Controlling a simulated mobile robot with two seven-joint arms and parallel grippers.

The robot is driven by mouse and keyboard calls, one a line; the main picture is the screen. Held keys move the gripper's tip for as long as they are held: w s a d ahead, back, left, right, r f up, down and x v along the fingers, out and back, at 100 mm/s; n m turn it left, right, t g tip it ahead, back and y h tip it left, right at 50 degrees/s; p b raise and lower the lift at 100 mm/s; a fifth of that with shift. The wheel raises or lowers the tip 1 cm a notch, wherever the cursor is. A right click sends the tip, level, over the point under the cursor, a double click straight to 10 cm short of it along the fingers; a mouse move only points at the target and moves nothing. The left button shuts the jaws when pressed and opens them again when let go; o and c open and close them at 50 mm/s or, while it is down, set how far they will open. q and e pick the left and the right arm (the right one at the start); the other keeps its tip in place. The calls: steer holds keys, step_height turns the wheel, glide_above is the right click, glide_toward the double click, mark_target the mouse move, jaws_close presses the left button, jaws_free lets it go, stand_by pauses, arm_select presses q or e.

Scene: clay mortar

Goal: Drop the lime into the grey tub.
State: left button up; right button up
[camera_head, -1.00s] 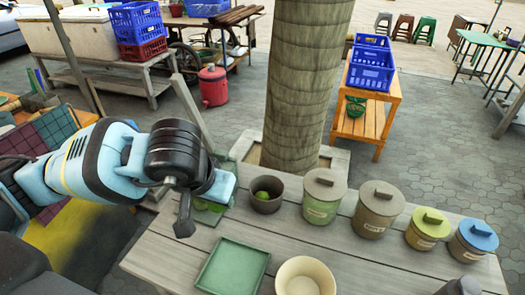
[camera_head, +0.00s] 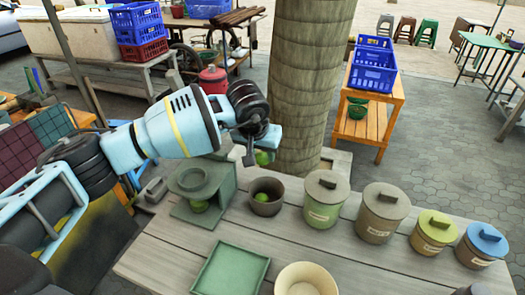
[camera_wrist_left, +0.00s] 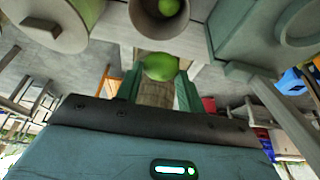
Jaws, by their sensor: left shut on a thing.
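A green lime (camera_head: 262,158) is between the fingers of my left gripper (camera_head: 263,146), above the table's far edge. My left gripper is shut on it; the held lime (camera_wrist_left: 160,67) also shows between the green fingers in the left wrist view. The grey tub (camera_head: 266,206) stands on the table, just below and near the held lime, apart from it. Another lime (camera_head: 262,197) lies inside the tub. The tub also shows at the top of the left wrist view (camera_wrist_left: 148,26). My right gripper is not in view.
Several lidded canisters (camera_head: 326,198) line up to the right. A green tray (camera_head: 230,272) and a cream bowl (camera_head: 306,280) are in front. A thick trunk (camera_head: 307,90) rises behind.

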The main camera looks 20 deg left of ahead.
mark_target(262, 163)
arm_select(q)
steer(key=shift+w, duration=0.35)
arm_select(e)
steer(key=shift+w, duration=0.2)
arm_select(q)
steer(key=shift+f, duration=0.1)
